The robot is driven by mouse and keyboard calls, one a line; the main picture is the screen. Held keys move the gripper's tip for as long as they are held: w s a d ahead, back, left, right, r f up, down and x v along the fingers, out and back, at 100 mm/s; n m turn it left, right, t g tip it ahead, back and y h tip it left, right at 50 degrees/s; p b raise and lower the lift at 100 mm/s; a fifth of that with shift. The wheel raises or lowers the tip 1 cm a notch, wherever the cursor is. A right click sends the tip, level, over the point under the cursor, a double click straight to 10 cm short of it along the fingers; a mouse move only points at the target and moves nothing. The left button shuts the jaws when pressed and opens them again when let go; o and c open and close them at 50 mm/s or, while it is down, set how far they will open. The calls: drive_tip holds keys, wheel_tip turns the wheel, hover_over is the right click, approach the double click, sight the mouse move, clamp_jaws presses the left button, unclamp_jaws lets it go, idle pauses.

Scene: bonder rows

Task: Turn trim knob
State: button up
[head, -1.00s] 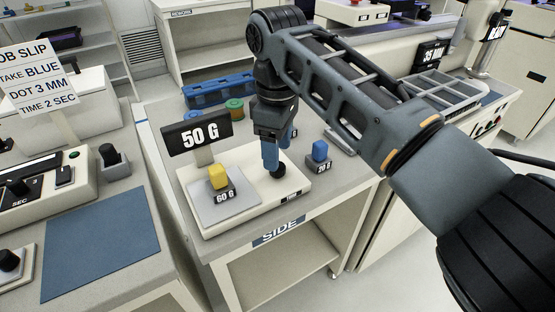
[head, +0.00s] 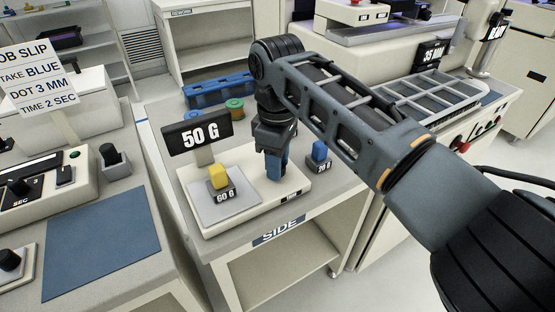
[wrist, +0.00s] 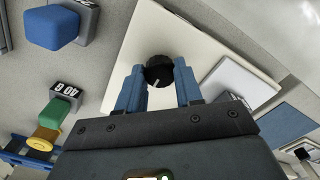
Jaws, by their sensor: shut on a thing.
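The black trim knob (wrist: 159,70) has a pale mark on its face and sits on the cream scale (head: 232,221). My gripper (head: 275,176) is lowered over the scale's right part. In the wrist view my gripper (wrist: 160,85) has its blue fingers on both sides of the knob, shut on it. The fingers hide the knob in the head view. The scale's sign (head: 198,134) reads 50 G.
A blue weight (head: 320,151) stands on the bench right of my gripper. Green and orange round pieces (head: 235,105) and a blue rack (head: 219,90) lie behind the scale. A job slip sign (head: 30,77) and blue mat (head: 101,243) are on the left bench.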

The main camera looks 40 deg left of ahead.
drive_tip(key=c, duration=0.4)
drive_tip(key=shift+o, duration=0.2)
drive_tip(key=shift+r+m+p, duration=0.1)
drive_tip(key=shift+m+p, duration=0.3)
drive_tip(key=shift+p, duration=0.15)
drive_tip(key=m+p, duration=0.2)
drive_tip(key=p, duration=0.1)
drive_tip(key=shift+s+r+m, duration=0.1)
drive_tip(key=shift+m, duration=0.3)
drive_tip(key=m+p, duration=0.3)
drive_tip(key=m, duration=0.1)
drive_tip(key=shift+m, duration=0.3)
drive_tip(key=shift+m+p, duration=0.85)
drive_tip(key=shift+m, duration=0.95)
drive_tip(key=o, duration=1)
